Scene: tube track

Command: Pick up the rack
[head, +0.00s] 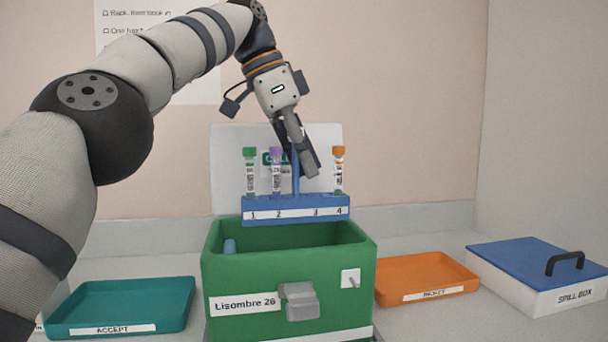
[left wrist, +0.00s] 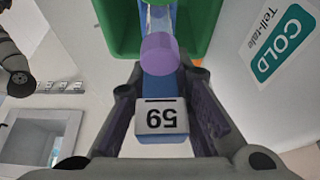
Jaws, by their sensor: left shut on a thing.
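The blue rack (head: 296,208) hangs above the open green box (head: 240,286), its slots numbered 1 to 4. A green-capped tube (head: 250,172) stands at 1, a purple-capped tube (head: 276,172) at 2 and an orange-capped tube (head: 338,170) at 4; I see none at 3. My left gripper (head: 303,166) is shut on the rack's upright handle. In the left wrist view the handle top (left wrist: 161,116), marked 59, sits between the fingers, with the purple cap (left wrist: 160,54) beyond. My right gripper is not in view.
The box's white lid (head: 228,168) stands open behind the rack. A small blue thing (head: 230,246) shows inside the box. A teal ACCEPT tray (head: 120,302) lies left, an orange REJECT tray (head: 425,274) right, both empty. A lidded SPILL BOX (head: 540,272) stands far right.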

